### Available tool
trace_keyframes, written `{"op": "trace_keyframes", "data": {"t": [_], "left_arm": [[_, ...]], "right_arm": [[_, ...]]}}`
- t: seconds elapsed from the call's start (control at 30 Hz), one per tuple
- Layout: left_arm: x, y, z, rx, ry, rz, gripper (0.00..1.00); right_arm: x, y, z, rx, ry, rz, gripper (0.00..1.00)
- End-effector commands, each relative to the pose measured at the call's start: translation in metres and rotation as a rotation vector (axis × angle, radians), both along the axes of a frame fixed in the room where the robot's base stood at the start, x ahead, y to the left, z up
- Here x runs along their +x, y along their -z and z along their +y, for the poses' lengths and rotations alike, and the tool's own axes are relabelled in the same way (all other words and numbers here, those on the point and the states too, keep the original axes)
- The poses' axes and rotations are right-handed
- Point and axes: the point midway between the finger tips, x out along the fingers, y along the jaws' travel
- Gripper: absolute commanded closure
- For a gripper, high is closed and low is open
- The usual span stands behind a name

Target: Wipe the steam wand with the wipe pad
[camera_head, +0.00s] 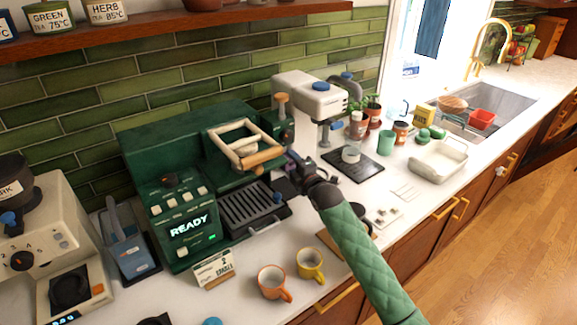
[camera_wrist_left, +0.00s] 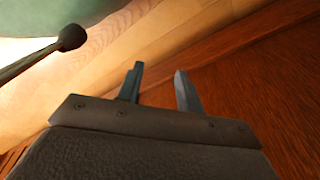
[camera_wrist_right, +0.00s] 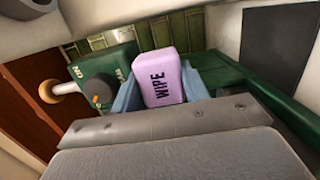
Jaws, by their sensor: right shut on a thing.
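My right gripper (camera_head: 291,163) is beside the right end of the green espresso machine (camera_head: 150,160). In the right wrist view, the right gripper (camera_wrist_right: 165,95) is shut on the lavender wipe pad (camera_wrist_right: 160,77), which is marked WIPE and sits between its blue-grey fingers. The green machine body (camera_wrist_right: 100,68) is behind the pad, with a wooden-handled knob to the left. I cannot make out the steam wand clearly; the gripper and arm cover that side of the machine. My left gripper (camera_wrist_left: 160,90) shows in the left wrist view, open and empty, over a brown wooden surface.
A yellow cup (camera_head: 311,264) and an orange cup (camera_head: 273,284) stand at the counter's front. A small sign (camera_head: 214,268) stands before the machine. A white grinder (camera_head: 310,95) is behind the gripper, and a white tray (camera_head: 438,162) lies farther right by the sink.

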Motion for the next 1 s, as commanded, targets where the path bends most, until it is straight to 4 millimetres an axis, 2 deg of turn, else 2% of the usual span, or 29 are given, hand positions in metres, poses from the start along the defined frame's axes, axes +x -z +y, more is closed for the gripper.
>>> {"op": "trace_keyframes", "data": {"t": [0.23,0.43,1.0], "left_arm": [[0.000,0.003,0.000,0.000,0.000,0.000,0.64],[0.000,0.002,0.000,0.000,0.000,0.000,0.64],[0.000,-0.006,0.000,0.000,0.000,0.000,0.64]], "right_arm": [[0.009,0.000,-0.014,-0.003,0.000,-0.001,0.73],[0.013,-0.001,-0.014,-0.003,0.000,-0.002,0.73],[-0.006,0.000,0.017,-0.002,0.000,0.000,0.73]]}}
